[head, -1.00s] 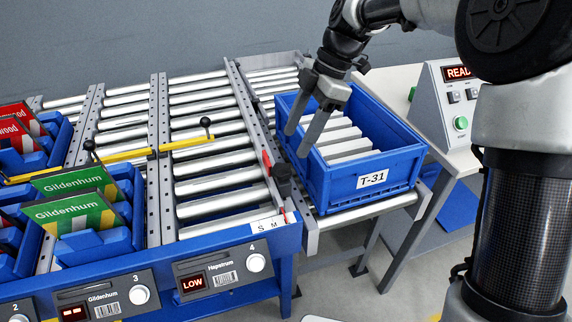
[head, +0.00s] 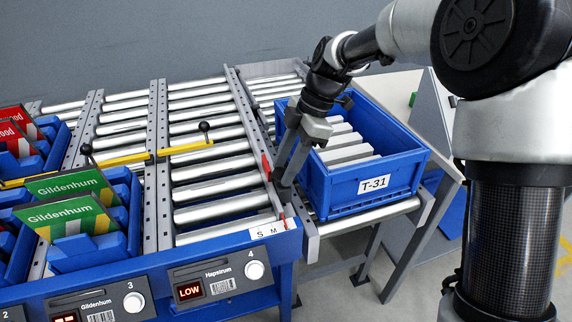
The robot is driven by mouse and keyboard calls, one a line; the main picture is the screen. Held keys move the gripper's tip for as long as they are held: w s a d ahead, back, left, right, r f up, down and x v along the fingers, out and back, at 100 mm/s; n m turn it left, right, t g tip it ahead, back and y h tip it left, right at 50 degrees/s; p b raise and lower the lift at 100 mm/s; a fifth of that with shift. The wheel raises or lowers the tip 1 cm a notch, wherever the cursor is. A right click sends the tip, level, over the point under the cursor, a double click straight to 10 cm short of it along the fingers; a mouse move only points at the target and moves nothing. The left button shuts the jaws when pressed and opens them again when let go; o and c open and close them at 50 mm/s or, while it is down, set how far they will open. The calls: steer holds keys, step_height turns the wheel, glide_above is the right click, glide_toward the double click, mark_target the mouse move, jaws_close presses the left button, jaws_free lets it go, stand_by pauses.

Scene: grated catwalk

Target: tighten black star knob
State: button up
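The black star knob (head: 282,193) sits on the side rail of lane 4, just left of the blue tote, near a red pointer and the S/M scale label. My gripper (head: 282,180) points down at it from above. Its two grey fingers are a little apart, with their tips at the knob and hiding most of it. I cannot tell whether the fingers are closed on the knob or only beside it.
The blue tote T-31 (head: 372,205), holding several white boxes, stands close right of my fingers. A yellow bar (head: 186,146) with black-knobbed levers crosses the roller lanes. Green Gildenhum boxes (head: 68,215) are at left.

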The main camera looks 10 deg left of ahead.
steer(key=shift+c, duration=1.1)
steer(key=shift+m, duration=0.3)
steer(key=m, duration=0.1)
steer(key=m+t+b, duration=0.1)
steer(key=shift+s+d+m, duration=0.1)
steer(key=shift+s+m, duration=0.1)
steer(key=shift+m, duration=0.2)
steer(key=m+t, duration=0.1)
steer(key=m, duration=0.1)
steer(key=m+t+b, duration=0.1)
steer(key=m, duration=0.2)
steer(key=shift+s+m+y, duration=0.2)
steer(key=shift+m+y, duration=0.1)
steer(key=shift+t, duration=0.3)
steer(key=o, duration=1)
steer(key=shift+o, duration=0.2)
